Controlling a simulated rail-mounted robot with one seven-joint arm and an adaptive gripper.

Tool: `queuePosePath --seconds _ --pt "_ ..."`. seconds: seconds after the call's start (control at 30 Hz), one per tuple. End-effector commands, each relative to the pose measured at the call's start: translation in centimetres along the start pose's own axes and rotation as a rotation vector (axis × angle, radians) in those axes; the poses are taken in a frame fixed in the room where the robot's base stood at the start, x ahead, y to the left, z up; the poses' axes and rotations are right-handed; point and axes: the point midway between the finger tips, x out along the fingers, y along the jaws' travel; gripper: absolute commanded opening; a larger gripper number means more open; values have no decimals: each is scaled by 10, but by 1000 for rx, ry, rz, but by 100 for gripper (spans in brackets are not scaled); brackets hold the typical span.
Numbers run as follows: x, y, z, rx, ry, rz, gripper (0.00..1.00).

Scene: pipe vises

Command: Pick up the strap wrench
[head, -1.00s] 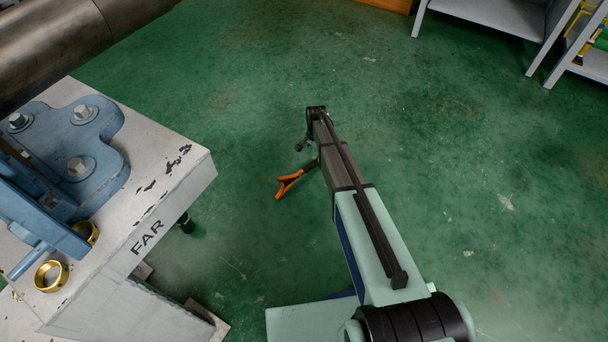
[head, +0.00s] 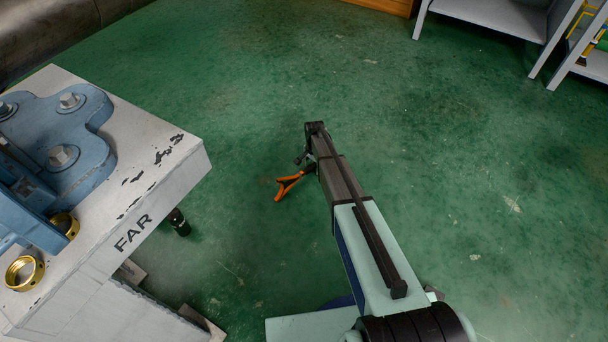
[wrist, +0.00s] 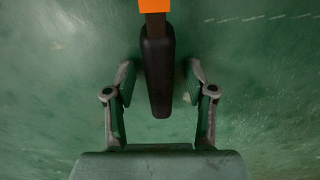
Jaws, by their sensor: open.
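The strap wrench lies on the green floor. In the head view its orange forked end (head: 288,186) shows beside my arm, and its dark handle runs partly behind the arm. In the wrist view its black handle (wrist: 158,70) points toward my gripper (wrist: 160,88), with a brown part and a bit of orange at the top edge. My gripper is open, one finger on each side of the handle's end, with gaps on both sides. I cannot tell how far above the handle the fingers are. In the head view my gripper (head: 301,158) shows only in part at the arm's far end.
A grey vise bench marked FAR (head: 150,185) stands at left, bearing a blue vise (head: 75,150) and brass rings (head: 24,271). A small black cylinder (head: 180,222) stands by it. Grey shelves (head: 490,18) are at the upper right. The floor around the wrench is clear.

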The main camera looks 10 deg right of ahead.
Motion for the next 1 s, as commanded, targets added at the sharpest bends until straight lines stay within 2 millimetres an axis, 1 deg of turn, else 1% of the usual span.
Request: queuePosePath --seconds 0.07,0.1,0.17,0.2,0.23,0.57,0.67,0.77,0.87,0.97,1.0 --pt "-1 0 0 0 0 0 55" --pt "-1 0 0 0 0 0 41" --pt "-1 0 0 0 0 0 20" --pt "-1 0 0 0 0 0 6" --pt "-1 0 0 0 0 0 0" --pt "-2 0 0 0 0 0 0" --pt "-6 0 0 0 0 0 0" --pt "-16 0 0 0 0 -1 0" --pt "-32 0 0 0 0 -1 0" --pt "-54 1 0 0 1 -1 0" --pt "-64 0 0 0 1 -2 0"
